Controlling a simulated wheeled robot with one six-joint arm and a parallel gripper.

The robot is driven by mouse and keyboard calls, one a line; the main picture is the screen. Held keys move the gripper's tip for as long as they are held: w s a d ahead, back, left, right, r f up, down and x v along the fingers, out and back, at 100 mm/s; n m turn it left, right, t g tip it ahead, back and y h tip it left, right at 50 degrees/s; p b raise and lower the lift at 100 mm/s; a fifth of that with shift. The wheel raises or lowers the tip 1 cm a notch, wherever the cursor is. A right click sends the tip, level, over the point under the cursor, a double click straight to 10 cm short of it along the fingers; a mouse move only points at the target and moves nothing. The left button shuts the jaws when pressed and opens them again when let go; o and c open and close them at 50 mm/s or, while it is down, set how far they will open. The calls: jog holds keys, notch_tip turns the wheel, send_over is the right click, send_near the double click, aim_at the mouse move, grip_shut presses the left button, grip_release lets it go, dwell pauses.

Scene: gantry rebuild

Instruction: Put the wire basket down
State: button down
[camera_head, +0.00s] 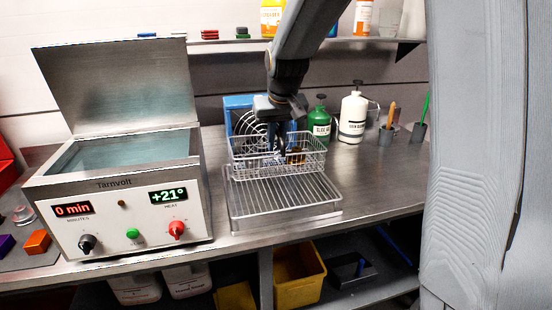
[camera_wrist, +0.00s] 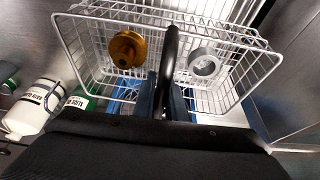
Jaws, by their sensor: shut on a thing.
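The wire basket (camera_head: 310,163) is over the back part of a flat wire rack (camera_head: 285,197) in the head view; whether it touches the rack I cannot tell. In the wrist view the basket (camera_wrist: 67,48) holds a brass flanged part (camera_wrist: 126,49) on the left and a grey ring (camera_wrist: 204,65) on the right. Its dark handle (camera_wrist: 170,50) runs between them. My gripper (camera_wrist: 167,100) is shut on this handle. In the head view my gripper (camera_head: 281,143) comes down from above into the basket's outline, and its fingertips are partly hidden.
A tank with a raised lid (camera_head: 118,85) stands close on the left. A blue fan unit (camera_head: 238,104) is behind the basket. A green bottle (camera_head: 319,127) and a white bottle (camera_head: 352,118) stand behind right. The bench (camera_head: 375,175) is clear right of the rack.

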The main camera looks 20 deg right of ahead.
aim_at(279, 133)
jog(key=shift+f+p, duration=0.4)
jog(key=shift+f, duration=2.1)
jog(key=c, duration=1.8)
grip_release()
jog(key=b+v, duration=0.1)
jog(key=v, duration=1.1)
jog(key=shift+b, duration=0.3)
jog(key=shift+g, duration=0.8)
jog(key=s+f, duration=0.8)
jog(key=f, duration=0.1)
jog(key=shift+s+d+f, duration=0.1)
jog(key=shift+s+d, duration=0.05)
jog(key=shift+s, duration=0.05)
jog(key=s+f+g, duration=0.2)
jog(key=s+f, duration=0.7)
jog(key=s, duration=0.4)
jog(key=shift+s+f, duration=0.35)
jog(key=shift+s, duration=0.05)
jog(key=shift+d, duration=0.1)
